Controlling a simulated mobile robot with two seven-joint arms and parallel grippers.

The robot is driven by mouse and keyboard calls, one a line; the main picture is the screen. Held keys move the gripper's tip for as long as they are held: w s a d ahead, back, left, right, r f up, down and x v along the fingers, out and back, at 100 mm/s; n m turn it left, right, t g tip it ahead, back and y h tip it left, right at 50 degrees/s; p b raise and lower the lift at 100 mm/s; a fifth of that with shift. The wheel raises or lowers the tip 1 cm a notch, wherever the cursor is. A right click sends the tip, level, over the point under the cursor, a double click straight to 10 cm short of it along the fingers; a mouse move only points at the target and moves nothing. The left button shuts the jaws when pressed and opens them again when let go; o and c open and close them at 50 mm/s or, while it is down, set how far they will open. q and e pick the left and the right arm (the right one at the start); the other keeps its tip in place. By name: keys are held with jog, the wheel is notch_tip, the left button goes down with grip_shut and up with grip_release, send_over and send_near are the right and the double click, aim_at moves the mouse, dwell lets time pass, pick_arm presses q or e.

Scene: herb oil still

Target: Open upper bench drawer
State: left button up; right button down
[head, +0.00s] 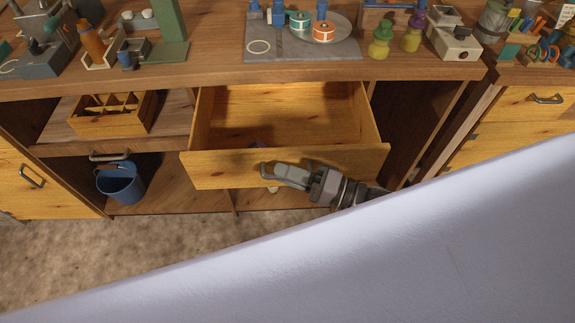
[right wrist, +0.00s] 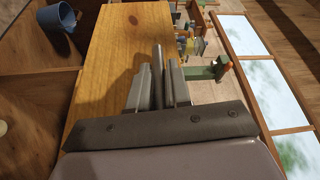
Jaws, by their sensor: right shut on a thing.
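The upper bench drawer (head: 225,170) is pulled well out from under the bench in the head view, and its inside shows from above. My right gripper (head: 272,172) is at the middle of the drawer front and is shut on its handle, which the fingers mostly hide. In the right wrist view the fingers (right wrist: 160,82) lie close along the wooden drawer front (right wrist: 125,45). A small dark blue thing shows just behind the front edge, partly hidden. My left gripper is not in view.
A blue bucket (head: 120,184) stands on the lower shelf at left, below a wooden divided box (head: 112,112). The bench top (head: 215,68) carries a grey mat (head: 300,51), bottles and tools. Another closed drawer (head: 515,105) is at right. The floor at front left is clear.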

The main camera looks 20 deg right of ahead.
jog(key=shift+s+a, duration=0.15)
jog(key=shift+s, duration=0.6)
jog(key=c, duration=1.1)
grip_release()
jog(key=shift+c, duration=0.2)
jog(key=v, duration=0.7)
jog(key=shift+b, duration=0.3)
